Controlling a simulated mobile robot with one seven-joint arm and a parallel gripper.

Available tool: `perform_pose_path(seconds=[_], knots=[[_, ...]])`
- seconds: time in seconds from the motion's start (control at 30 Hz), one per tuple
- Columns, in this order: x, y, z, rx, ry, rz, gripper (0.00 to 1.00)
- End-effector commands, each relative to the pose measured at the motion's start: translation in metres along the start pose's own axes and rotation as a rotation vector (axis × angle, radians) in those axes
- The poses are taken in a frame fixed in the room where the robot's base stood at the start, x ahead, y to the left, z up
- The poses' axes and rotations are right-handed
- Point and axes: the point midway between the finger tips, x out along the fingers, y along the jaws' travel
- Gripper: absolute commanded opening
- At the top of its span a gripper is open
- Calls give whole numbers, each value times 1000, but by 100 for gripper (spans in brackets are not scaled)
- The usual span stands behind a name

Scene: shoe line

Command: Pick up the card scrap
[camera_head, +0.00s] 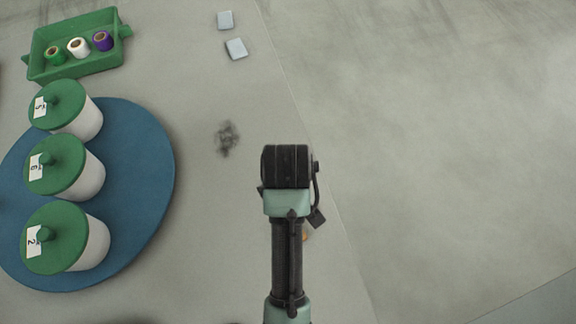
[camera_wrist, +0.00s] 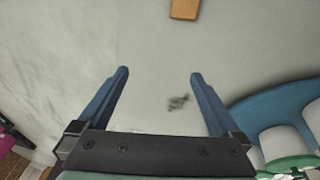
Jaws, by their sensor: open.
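The card scrap looks to be the flat orange-brown piece (camera_wrist: 185,9) at the top edge of the wrist view, partly cut off by the frame. In the head view only a small orange bit (camera_head: 306,236) shows beside my arm, which hides the rest. My gripper (camera_wrist: 159,73) is open, with its two blue fingers wide apart and nothing between them. The scrap lies beyond the fingertips in the wrist view, apart from them. In the head view my wrist hides the fingers.
Several white jars with green lids (camera_head: 58,238) stand on a round blue mat (camera_head: 150,150) at left. A green tray (camera_head: 80,70) with three tape rolls is at upper left. Two pale blocks (camera_head: 236,48) lie at the top. A dark smudge (camera_head: 227,138) marks the otherwise clear middle.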

Motion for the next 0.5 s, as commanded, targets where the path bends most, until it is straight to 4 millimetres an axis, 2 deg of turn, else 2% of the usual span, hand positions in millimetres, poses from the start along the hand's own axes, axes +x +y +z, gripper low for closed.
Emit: perform_pose_path(seconds=[0.03, 0.1, 0.17, 0.27, 0.5], knots=[[17, -13, 24, -18, -75, -41, 100], [27, -25, 46, -38, -148, -82, 100], [33, -32, 59, -48, -188, -106, 100], [45, -37, 69, -55, -214, -121, 100], [89, -42, 78, -54, -213, -121, 100]])
